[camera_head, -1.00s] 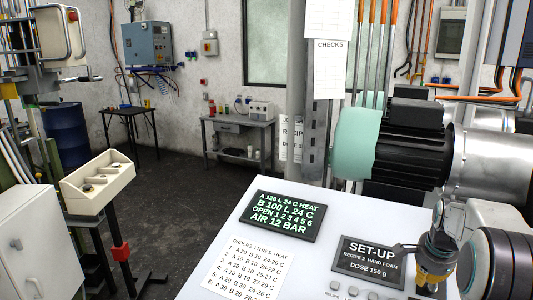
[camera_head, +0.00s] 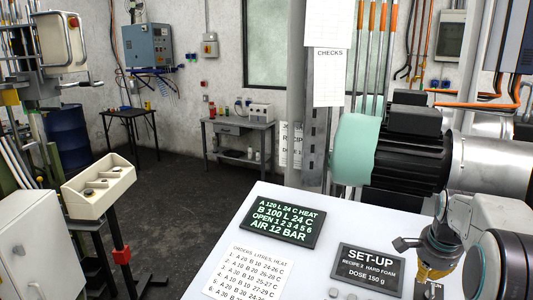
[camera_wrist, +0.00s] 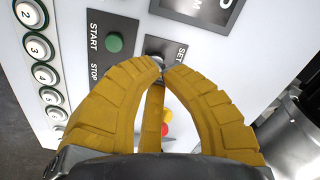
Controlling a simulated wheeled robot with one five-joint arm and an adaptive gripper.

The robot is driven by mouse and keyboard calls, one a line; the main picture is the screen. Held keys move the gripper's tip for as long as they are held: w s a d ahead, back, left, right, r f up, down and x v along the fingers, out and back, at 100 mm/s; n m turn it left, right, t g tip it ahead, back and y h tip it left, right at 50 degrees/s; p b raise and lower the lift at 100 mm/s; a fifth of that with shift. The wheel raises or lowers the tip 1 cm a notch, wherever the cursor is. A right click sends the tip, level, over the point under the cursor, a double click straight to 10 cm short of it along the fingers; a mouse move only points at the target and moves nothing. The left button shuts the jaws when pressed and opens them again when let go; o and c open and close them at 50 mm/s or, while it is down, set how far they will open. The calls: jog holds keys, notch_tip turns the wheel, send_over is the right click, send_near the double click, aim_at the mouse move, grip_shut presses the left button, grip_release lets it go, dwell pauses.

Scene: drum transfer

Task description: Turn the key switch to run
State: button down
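The key switch plate (camera_wrist: 180,52) lies on the white sloping panel in the wrist view, and the letters SET show at its side. A grey knob-like part of the key switch (camera_wrist: 157,54) shows just by my fingertips. My gripper (camera_wrist: 163,66) has its two yellow fingertips almost together over the plate. I cannot tell whether the key is between them, as the fingers hide it. In the head view my gripper (camera_head: 432,268) points down at the panel's right, with the letters UN of a label just below it.
A green START button (camera_wrist: 114,43) and a column of numbered buttons (camera_wrist: 39,47) lie left of my fingers. Red and yellow parts (camera_wrist: 166,122) show between the fingers. A SET-UP display (camera_head: 367,267) and a green-lettered display (camera_head: 281,218) sit on the panel. A motor (camera_head: 405,150) stands behind.

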aim_at(426, 295)
jog(key=c, duration=1.9)
grip_release()
grip_shut()
jog(key=s+b, duration=0.3)
jog(key=b, duration=0.1)
jog(key=shift+d+f+b, duration=0.1)
jog(key=shift+b, duration=0.25)
jog(key=shift+b+x, duration=1.9)
jog(key=shift+x, duration=1.45)
